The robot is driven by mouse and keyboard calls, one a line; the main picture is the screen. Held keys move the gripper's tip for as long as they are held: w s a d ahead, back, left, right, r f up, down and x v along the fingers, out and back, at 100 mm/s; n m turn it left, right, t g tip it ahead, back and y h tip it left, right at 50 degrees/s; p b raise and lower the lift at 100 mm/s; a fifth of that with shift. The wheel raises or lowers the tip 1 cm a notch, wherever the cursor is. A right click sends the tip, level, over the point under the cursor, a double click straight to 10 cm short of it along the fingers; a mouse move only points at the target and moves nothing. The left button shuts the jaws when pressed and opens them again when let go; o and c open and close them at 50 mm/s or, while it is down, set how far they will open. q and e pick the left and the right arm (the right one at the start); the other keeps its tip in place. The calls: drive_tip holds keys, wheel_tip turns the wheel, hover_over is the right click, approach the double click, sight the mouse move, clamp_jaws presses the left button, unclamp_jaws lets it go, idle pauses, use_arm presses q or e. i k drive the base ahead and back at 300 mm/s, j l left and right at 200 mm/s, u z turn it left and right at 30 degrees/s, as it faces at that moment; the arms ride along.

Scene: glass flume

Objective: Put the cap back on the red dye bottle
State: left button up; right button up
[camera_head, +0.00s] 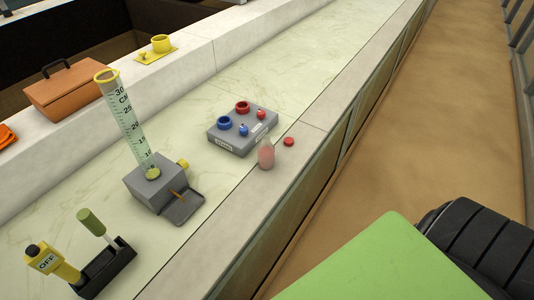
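A small translucent pink bottle (266,157), which looks like the red dye bottle, stands upright on the pale stone ledge. Its top looks bare. A small round red cap (289,141) lies on the same ledge, just right of the bottle and apart from it. Neither of my grippers shows in the head view.
A grey box (232,146) with red and blue rings and knobs sits close behind the bottle. A clear graduated cylinder (125,120) stands on a grey block further left. A black holder (108,268) with a yellow device (50,262) is at lower left. The ledge around the cap is clear.

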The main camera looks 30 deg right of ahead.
sight(265, 149)
drive_tip(key=z, duration=1.25)
